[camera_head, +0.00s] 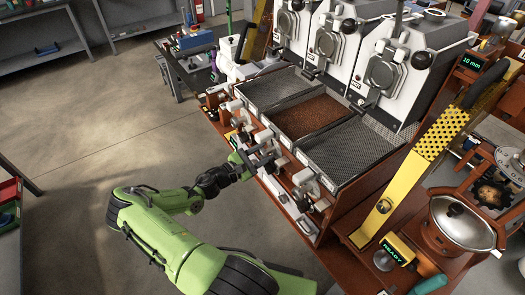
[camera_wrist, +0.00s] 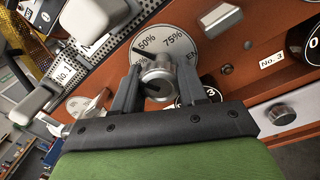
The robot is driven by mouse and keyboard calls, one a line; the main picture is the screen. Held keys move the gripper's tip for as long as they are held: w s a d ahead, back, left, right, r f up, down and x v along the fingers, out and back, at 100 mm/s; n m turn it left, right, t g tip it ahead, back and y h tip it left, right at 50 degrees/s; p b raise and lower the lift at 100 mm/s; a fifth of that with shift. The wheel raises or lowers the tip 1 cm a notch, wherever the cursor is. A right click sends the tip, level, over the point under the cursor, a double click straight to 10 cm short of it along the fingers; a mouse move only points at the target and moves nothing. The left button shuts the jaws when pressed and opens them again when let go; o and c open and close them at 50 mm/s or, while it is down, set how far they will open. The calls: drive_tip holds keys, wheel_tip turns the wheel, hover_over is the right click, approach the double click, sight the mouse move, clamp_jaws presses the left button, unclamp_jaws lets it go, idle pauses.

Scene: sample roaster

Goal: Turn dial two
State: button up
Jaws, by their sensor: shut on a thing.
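A round silver dial knob (camera_wrist: 158,76) sits on a pale scale plate (camera_wrist: 172,38) printed with 50% and 75%. In the wrist view it lies between the labels No. 1 and No. 3; its own number is not readable. My gripper (camera_wrist: 160,82) is shut on this knob, with one dark finger on each side. In the head view my gripper (camera_head: 247,157) reaches the front panel of the brown roaster bench, and the knob there is hidden or too small to tell.
Behind the panel are mesh trays (camera_head: 352,150), a tray of brown beans (camera_head: 308,115) and white roasters. A yellow perforated bar (camera_head: 440,135) stands right. Floor at left is clear.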

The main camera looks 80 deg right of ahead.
drive_tip(key=n+p, duration=0.2)
drive_tip(key=n, duration=0.2)
drive_tip(key=shift+n+t, duration=0.3)
drive_tip(key=shift+n, duration=0.1)
drive_tip(key=n+p, duration=0.2)
drive_tip(key=n, duration=0.2)
drive_tip(key=shift+f+n, duration=0.1)
drive_tip(key=shift+n, duration=0.2)
drive_tip(key=n+p, duration=0.2)
drive_tip(key=n, duration=0.2)
drive_tip(key=shift+a+y, duration=0.1)
drive_tip(key=shift+y, duration=0.2)
drive_tip(key=shift+s+f+n+y+p, duration=0.1)
drive_tip(key=shift+n+y+p, duration=0.2)
drive_tip(key=shift+n+p, duration=1.25)
drive_tip(key=shift+f+n+b, duration=0.1)
drive_tip(key=shift+n+b, duration=0.6)
drive_tip(key=shift+n, duration=0.05)
drive_tip(key=o, duration=1.1)
drive_tip(key=shift+c, duration=0.2)
drive_tip(key=shift+r, duration=0.2)
